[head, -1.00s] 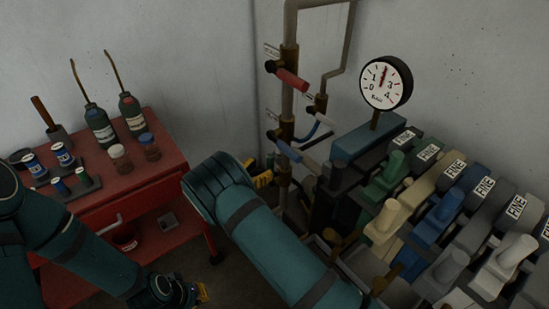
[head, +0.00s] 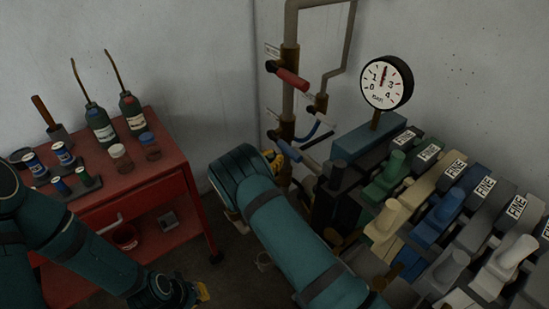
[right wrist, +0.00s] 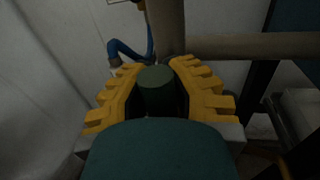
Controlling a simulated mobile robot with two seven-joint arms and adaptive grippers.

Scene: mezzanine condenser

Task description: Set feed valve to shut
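My right gripper (head: 274,160) is beside the pipe near the blue handle. In the right wrist view its yellow fingers (right wrist: 158,72) stand apart on either side of a dark green cylinder (right wrist: 156,92); no firm grip shows. My left gripper (head: 201,292) is low, by the cart; its fingers are mostly hidden.
A red cart (head: 150,178) with bottles and cans stands at the left. A pressure gauge (head: 387,83) rises above a bank of coloured levers (head: 440,215) at the right. Open floor lies between cart and pipes.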

